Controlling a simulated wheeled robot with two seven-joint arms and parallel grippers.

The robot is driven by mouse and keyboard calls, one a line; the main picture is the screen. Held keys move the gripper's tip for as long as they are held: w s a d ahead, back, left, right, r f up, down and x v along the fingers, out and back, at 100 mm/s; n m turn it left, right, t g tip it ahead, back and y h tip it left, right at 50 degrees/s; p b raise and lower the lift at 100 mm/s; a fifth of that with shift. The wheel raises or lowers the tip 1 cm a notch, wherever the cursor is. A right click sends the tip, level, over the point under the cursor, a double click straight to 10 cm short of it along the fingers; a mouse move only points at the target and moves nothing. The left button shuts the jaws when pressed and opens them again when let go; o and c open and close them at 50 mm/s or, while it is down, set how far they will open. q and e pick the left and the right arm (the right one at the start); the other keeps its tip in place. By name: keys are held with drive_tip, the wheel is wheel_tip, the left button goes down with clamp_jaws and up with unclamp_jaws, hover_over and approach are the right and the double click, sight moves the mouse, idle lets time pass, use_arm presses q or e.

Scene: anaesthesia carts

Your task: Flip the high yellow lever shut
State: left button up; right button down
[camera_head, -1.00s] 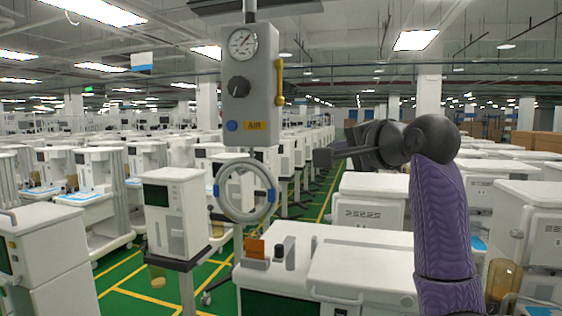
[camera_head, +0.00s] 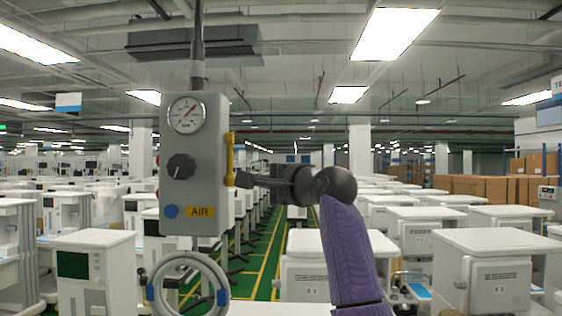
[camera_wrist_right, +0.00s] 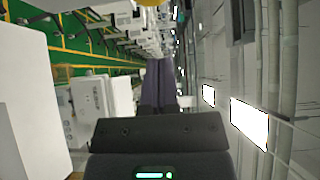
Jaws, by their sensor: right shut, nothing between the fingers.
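The yellow lever (camera_head: 229,158) runs upright along the right side of a grey box (camera_head: 205,140) marked AIR, hung on a pole. My right gripper (camera_head: 243,179) is shut and empty. Its tip is just right of the lever's lower end in the head view; I cannot tell whether they touch. In the right wrist view a yellow piece, likely the lever (camera_wrist_right: 150,2), shows at the top edge. My left gripper is not in view.
The box carries a gauge (camera_head: 186,115), a black knob (camera_head: 181,166) and a blue button (camera_head: 171,211). A grey handwheel (camera_head: 187,290) with blue grips is below it. White carts (camera_head: 305,262) fill the floor behind. The air right of the box is otherwise clear.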

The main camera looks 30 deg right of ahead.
sight(230, 161)
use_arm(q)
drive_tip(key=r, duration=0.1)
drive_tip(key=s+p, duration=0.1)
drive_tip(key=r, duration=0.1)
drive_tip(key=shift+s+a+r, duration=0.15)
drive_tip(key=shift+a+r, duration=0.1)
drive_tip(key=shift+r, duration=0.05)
use_arm(e)
drive_tip(key=a, duration=0.4)
drive_tip(key=shift+s+r, duration=0.1)
drive_tip(key=shift+s, duration=0.05)
drive_tip(key=shift+d, duration=0.1)
